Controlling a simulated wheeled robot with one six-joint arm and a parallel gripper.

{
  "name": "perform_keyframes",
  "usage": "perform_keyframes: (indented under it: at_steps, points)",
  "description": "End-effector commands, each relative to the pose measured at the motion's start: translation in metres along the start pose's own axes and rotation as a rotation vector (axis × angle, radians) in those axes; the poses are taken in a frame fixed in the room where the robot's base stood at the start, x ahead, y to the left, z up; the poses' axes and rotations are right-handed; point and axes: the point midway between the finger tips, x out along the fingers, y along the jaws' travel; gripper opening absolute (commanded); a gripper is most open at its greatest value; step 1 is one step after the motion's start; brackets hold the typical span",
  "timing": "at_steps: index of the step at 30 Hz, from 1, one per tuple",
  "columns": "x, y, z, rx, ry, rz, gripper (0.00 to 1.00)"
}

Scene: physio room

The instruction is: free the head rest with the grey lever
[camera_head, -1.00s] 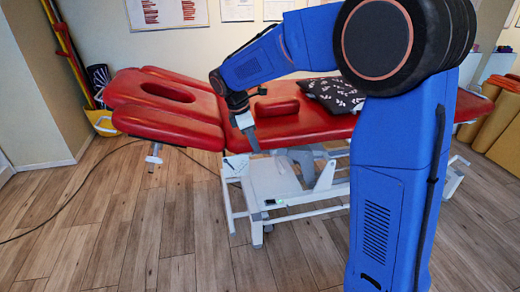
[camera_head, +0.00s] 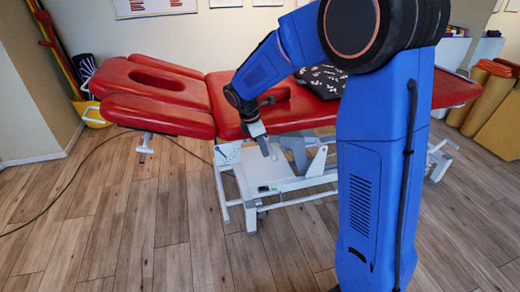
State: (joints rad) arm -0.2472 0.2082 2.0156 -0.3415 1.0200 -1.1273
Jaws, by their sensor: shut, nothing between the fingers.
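The red head rest (camera_head: 130,82) with its oval face hole is at the left end of the red treatment couch (camera_head: 225,93). A padded red side piece (camera_head: 158,115) lies along its near side. A small light-grey lever (camera_head: 145,146) hangs below the near side piece. My gripper (camera_head: 266,150) points down at the couch's near side, in front of the white frame and well right of the lever. It is shut and empty; whether it touches the frame cannot be told. The head rest's hinge is hidden.
The couch's white base (camera_head: 265,188) stands below my gripper. A dark patterned cushion (camera_head: 322,80) lies on the couch, partly behind my arm. A black cable (camera_head: 75,180) curves over the wooden floor.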

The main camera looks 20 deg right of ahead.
Motion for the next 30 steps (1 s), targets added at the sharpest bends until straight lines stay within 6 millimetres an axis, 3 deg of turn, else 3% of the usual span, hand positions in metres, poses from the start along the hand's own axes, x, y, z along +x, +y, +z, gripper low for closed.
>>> perform_keyframes:
  at_steps: [17, 30]
  points:
    - [0.002, -0.003, 0.007, -0.072, 0.0, 0.022, 0.0]
    - [0.013, -0.006, 0.043, -0.404, 0.0, 0.125, 0.0]
